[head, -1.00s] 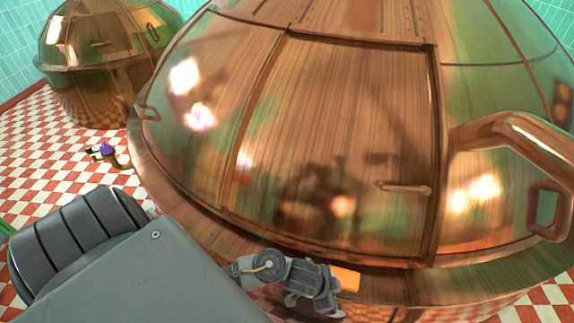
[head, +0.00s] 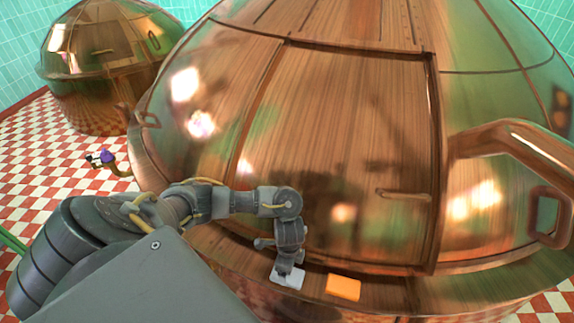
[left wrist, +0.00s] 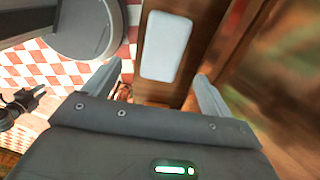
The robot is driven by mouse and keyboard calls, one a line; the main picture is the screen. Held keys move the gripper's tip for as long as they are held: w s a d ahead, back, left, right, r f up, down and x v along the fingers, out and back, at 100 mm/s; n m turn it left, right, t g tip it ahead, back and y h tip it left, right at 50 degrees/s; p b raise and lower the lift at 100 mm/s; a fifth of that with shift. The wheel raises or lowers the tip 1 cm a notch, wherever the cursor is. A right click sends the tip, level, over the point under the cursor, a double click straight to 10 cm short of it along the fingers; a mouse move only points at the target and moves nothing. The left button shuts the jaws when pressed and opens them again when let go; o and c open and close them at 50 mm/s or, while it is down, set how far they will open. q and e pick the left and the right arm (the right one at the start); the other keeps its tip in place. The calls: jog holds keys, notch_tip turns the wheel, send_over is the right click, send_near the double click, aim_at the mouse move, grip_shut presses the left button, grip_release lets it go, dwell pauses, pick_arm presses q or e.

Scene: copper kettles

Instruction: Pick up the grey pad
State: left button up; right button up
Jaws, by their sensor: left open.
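The grey pad (head: 288,277), pale and flat with rounded corners, lies on the wooden-looking rim of the large copper kettle. My left gripper (head: 287,266) is directly above it in the head view and hides part of it. In the left wrist view the grey pad (left wrist: 166,46) shows whole, just beyond and roughly between the two spread fingers of my left gripper (left wrist: 159,71). The left gripper is open with nothing between its fingers. I cannot tell whether it touches the pad. My right gripper is in neither view.
An orange pad (head: 343,287) lies on the same rim, just right of the grey pad. The large copper kettle (head: 335,150) rises close behind, with a handle bar (head: 500,140) at right. A smaller kettle (head: 100,60) and a purple-topped object (head: 107,157) stand on the checkered floor.

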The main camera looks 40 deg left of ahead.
pick_arm(q)
notch_tip(320, 180, down, 2)
jog(key=shift+f+b, duration=0.15)
jog(key=shift+b, duration=0.15)
jog(key=shift+a+f+b, duration=0.15)
jog(key=shift+f, duration=1.15)
jog(key=shift+a+f+b, duration=0.15)
jog(key=shift+f, duration=1.15)
jog(key=c, duration=1.1)
jog(key=shift+w+r, duration=0.1)
jog(key=shift+r, duration=0.05)
